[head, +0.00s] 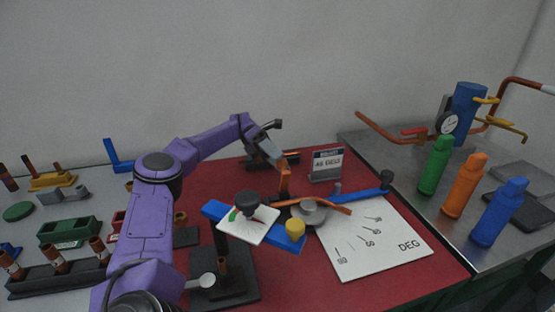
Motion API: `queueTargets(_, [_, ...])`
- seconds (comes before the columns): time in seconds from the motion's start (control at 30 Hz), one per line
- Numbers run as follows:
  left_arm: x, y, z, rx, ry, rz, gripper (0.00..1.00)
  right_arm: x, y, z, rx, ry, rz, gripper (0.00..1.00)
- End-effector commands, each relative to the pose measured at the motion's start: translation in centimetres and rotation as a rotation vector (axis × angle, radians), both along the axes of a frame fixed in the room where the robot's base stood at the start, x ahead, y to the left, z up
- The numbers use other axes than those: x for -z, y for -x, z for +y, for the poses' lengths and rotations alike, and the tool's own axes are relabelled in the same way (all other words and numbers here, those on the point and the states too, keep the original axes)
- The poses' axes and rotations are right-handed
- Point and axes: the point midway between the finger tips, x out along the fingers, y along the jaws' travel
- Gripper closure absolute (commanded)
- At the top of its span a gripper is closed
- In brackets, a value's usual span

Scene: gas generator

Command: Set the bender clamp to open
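The bender lies on the red mat, with a blue bar (218,211), a grey round former (308,212) and a yellow knob (295,229). A copper-coloured tube (335,207) runs past the former. A black knob (247,201) stands over a white plate (252,226) with green and red marks at the bar's left part; it may be the clamp control, and its setting is too small to read. An orange upright piece (284,181) stands behind the former. My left gripper (272,142) is above and behind that piece, apart from the black knob; its finger gap is unclear. My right gripper is out of view.
A white DEG sheet (375,245) lies right of the bender, with a small sign (326,164) behind. Green (436,165), orange (465,186) and blue (499,212) bottles stand on the metal bench. Racks (60,275) and blocks crowd the left.

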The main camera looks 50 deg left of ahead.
Motion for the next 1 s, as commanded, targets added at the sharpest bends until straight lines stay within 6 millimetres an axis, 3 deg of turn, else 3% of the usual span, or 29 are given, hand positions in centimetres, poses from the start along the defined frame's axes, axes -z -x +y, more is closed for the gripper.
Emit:
queueTargets(0.27, [-0.4, 0.0, 0.0, -0.001, 0.001, -0.003, 0.42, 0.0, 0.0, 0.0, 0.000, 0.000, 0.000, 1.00])
queueTargets(0.43, [-3.5, 0.1, 0.0, 0.001, 0.002, -0.009, 0.42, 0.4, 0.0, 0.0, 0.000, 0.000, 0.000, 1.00])
queueTargets(0.7, [-9.1, 3.9, -3.4, 0.002, 0.005, -0.014, 0.42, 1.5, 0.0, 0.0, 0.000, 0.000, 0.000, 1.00])
queueTargets(1.0, [-12.1, 8.9, -8.3, 0.002, 0.003, -0.010, 0.42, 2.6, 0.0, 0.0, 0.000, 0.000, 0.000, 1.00])
